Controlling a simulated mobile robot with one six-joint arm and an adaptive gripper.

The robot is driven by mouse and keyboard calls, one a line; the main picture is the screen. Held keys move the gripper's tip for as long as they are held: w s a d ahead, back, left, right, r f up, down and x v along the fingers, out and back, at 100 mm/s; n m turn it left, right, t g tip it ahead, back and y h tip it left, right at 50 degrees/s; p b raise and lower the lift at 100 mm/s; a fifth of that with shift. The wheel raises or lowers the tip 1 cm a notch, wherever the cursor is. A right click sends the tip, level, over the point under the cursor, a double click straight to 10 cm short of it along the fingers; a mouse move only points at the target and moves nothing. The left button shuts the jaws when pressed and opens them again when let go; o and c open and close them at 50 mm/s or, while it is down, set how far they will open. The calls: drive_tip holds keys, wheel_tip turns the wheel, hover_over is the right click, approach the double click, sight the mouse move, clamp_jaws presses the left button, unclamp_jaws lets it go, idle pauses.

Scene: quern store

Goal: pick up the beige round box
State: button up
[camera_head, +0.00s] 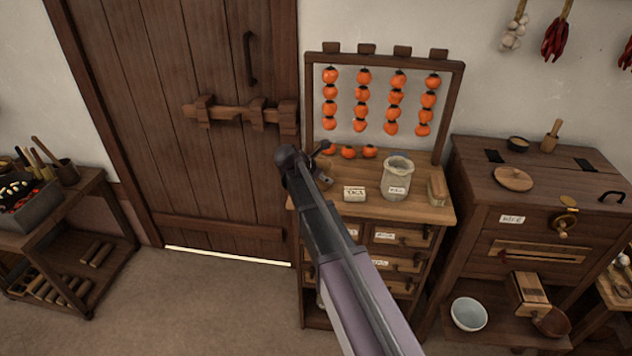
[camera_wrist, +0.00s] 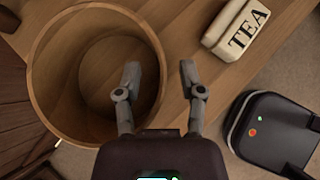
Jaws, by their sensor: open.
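A round open box (camera_wrist: 55,80) of light brown wood fills the left of the wrist view, and it looks empty inside. In the head view it cannot be made out clearly behind my arm. My gripper (camera_wrist: 160,74) is open with nothing between its fingers. In the wrist view the left finger overlaps the inside of the box and the right finger lies just outside its right rim. I cannot tell how far above the rim they are. In the head view my gripper (camera_head: 312,160) is over the left part of the small cabinet top.
A cream TEA box (camera_wrist: 238,28) lies right of the round box; it also shows in the head view (camera_head: 354,193). A pale jar (camera_head: 397,180) and a small wooden block (camera_head: 437,191) stand further right. A rack of hanging orange fruit (camera_head: 379,100) rises behind.

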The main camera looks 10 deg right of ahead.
drive_tip(key=shift+w+d+f, duration=0.15)
drive_tip(key=shift+d+f, duration=0.15)
drive_tip(key=shift+f, duration=0.05)
drive_tip(key=shift+c, duration=0.2)
clamp_jaws()
